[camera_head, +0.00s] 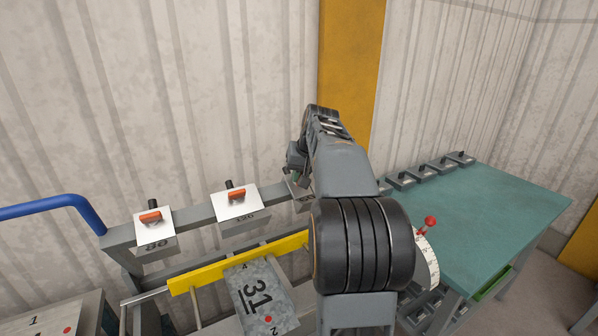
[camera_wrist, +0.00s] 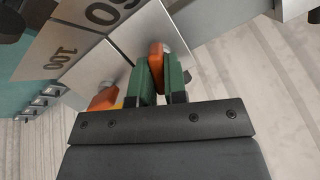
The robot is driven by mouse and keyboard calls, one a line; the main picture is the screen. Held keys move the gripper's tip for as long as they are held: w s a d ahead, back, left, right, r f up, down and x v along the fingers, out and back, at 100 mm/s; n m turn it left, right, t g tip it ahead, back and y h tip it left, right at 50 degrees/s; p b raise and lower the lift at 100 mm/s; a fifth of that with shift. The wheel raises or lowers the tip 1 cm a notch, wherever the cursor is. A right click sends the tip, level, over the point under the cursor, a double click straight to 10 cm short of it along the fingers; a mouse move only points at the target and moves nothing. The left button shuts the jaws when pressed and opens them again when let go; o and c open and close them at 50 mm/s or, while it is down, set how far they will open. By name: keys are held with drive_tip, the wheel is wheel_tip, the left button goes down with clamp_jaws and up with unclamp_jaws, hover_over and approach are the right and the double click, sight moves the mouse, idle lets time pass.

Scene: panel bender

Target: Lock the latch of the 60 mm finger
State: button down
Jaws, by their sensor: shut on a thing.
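The 60 mm finger (camera_wrist: 128,20) is a light metal block marked 60 in the wrist view, where its orange latch (camera_wrist: 156,50) sits between my green fingertips. My gripper (camera_wrist: 161,75) is shut on that latch. In the head view my gripper (camera_head: 296,173) reaches down to the rail, and the arm hides most of the block (camera_head: 299,192) beneath it. The latch's exact angle is partly covered by the fingertips. A finger marked 100 (camera_wrist: 80,72) sits right beside it, with its own orange latch (camera_wrist: 104,98).
Two more fingers with orange latches, one marked 80 (camera_head: 154,231), the other apparently 120 (camera_head: 238,206), sit left along the grey rail (camera_head: 190,212). A yellow bar (camera_head: 215,270) and a plate marked 31 (camera_head: 268,293) lie in front. A teal table (camera_head: 490,215) stands right.

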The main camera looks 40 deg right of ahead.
drive_tip(key=m+p, duration=0.1)
drive_tip(key=m, duration=0.5)
drive_tip(key=shift+s+d+t+y+p, duration=0.1)
drive_tip(key=shift+t+y+p, duration=0.2)
drive_tip(key=shift+t+p, duration=0.1)
drive_tip(key=m+p, duration=0.1)
drive_tip(key=m, duration=0.5)
drive_tip(key=shift+s+m+t, duration=0.1)
drive_tip(key=shift+m+t, duration=0.3)
drive_tip(key=c, duration=1.2)
unclamp_jaws()
drive_tip(key=shift+f, duration=0.1)
drive_tip(key=shift+o, duration=0.2)
drive_tip(key=v, duration=1.3)
drive_tip(key=shift+s+d+r, duration=0.2)
drive_tip(key=shift+s+r, duration=0.05)
drive_tip(key=shift+s, duration=0.05)
